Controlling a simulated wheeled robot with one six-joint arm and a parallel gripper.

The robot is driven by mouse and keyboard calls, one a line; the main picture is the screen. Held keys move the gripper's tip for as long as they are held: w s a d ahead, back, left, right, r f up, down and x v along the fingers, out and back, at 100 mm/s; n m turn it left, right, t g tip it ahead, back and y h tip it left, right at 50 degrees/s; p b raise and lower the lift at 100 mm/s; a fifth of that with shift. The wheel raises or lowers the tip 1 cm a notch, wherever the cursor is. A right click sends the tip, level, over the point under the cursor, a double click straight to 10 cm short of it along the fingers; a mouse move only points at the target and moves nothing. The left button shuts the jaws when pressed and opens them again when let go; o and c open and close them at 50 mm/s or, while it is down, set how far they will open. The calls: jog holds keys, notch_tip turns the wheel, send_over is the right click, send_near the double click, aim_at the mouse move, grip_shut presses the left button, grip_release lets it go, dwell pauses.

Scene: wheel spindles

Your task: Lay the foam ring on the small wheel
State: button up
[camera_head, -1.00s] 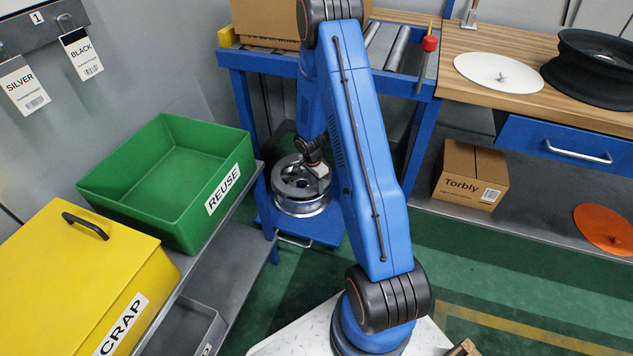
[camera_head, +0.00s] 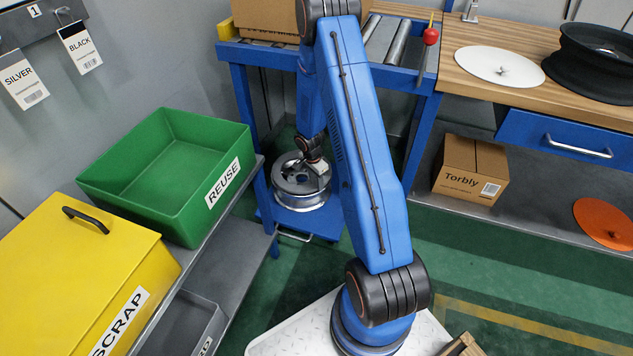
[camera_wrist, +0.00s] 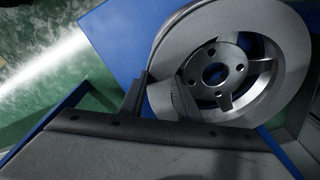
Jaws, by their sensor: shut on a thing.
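The small wheel (camera_head: 300,206) is silver and lies flat on a low blue platform under the bench. A grey foam ring (camera_head: 281,172) is over its top face; it also shows in the wrist view (camera_wrist: 290,60). The wheel's spokes and bolt holes (camera_wrist: 233,74) show through the ring's opening, roughly centred. My gripper (camera_head: 319,168) is at the ring's right edge in the head view. In the wrist view my gripper (camera_wrist: 160,97) is shut on the ring's left edge. I cannot tell whether the ring touches the wheel all round.
The blue platform (camera_head: 322,229) stands between bench legs. A green REUSE bin (camera_head: 120,188) and yellow SCRAP box (camera_head: 70,265) are left. A Torbly carton (camera_head: 458,182) and an orange disc (camera_head: 606,222) sit on the right shelf. Green floor (camera_head: 480,260) is open in front.

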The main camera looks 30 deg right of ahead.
jog(key=shift+f, duration=0.35)
jog(key=o, duration=1.2)
jog(key=r, duration=0.5)
jog(key=a+r, duration=0.1)
jog(key=r, duration=0.5)
jog(key=a+r, duration=0.1)
jog(key=r, duration=0.5)
jog(key=shift+s+r, duration=0.1)
